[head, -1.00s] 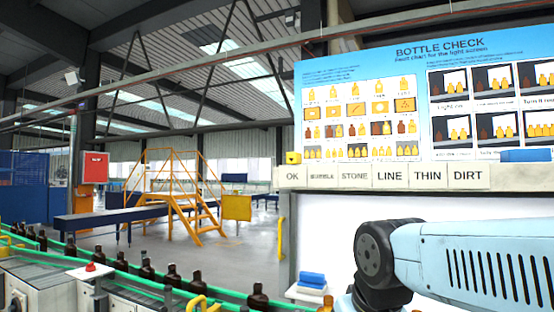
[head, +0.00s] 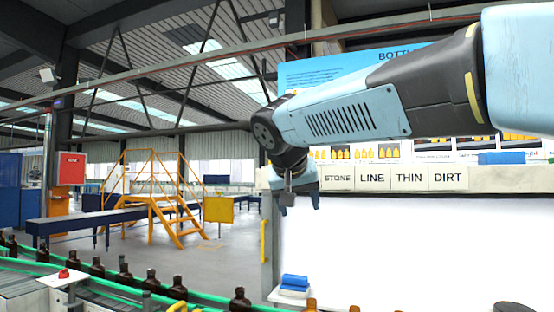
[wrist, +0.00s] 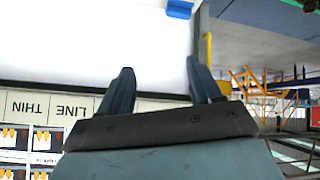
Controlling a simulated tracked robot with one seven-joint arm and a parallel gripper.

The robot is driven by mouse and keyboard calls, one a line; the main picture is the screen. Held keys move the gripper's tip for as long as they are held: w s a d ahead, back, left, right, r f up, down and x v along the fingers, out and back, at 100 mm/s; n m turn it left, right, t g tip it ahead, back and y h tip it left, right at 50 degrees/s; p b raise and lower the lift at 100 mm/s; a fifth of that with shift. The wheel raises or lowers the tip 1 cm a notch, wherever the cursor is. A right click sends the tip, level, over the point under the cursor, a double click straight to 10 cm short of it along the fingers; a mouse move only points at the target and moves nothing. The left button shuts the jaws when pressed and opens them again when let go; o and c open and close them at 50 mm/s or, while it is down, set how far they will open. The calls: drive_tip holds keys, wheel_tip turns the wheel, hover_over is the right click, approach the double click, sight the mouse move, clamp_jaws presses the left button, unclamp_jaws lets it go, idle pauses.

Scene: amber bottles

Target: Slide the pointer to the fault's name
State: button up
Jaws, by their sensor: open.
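The name strip runs along the ledge (head: 490,179) under the chart. STONE (head: 338,178), LINE (head: 372,178), THIN (head: 409,177) and DIRT (head: 448,177) are readable in the head view. The strip's left end is hidden behind my arm, and I cannot see the yellow pointer in either current view. My gripper (head: 299,205) hangs fingers down in front of that left end, open and empty. In the wrist view my gripper (wrist: 160,65) shows two spread fingers, with LINE (wrist: 72,108) and THIN (wrist: 31,106) upside down at left.
The blue chart (head: 340,78) is largely covered by my arm. A white light screen (head: 400,245) fills the space below the ledge. Blue blocks (head: 294,282) lie at its lower left. Brown bottles (head: 240,300) line the green-railed conveyor. Yellow steps (head: 165,205) stand beyond.

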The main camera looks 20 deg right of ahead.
drive_tip(key=w+a+r+m+t+h, duration=0.25)
drive_tip(key=w+r, duration=0.25)
drive_tip(key=r, duration=0.3)
drive_tip(key=w+a+r+m+t+h, duration=0.1)
drive_tip(key=w+a+r+m, duration=0.1)
drive_tip(key=w+a+r, duration=0.5)
drive_tip(key=shift+g, duration=0.25)
drive_tip(key=w+d+f, duration=0.1)
drive_tip(key=w+d, duration=0.2)
drive_tip(key=w+d+f, duration=0.1)
drive_tip(key=w+d, duration=0.1)
drive_tip(key=d, duration=0.2)
drive_tip(key=w+d+f, duration=0.1)
drive_tip(key=w+d, duration=0.2)
drive_tip(key=shift+w+d+f, duration=0.2)
drive_tip(key=shift+w+f, duration=0.1)
drive_tip(key=shift+f, duration=0.05)
clamp_jaws()
drive_tip(key=shift+d, duration=0.1)
drive_tip(key=shift+s, duration=0.1)
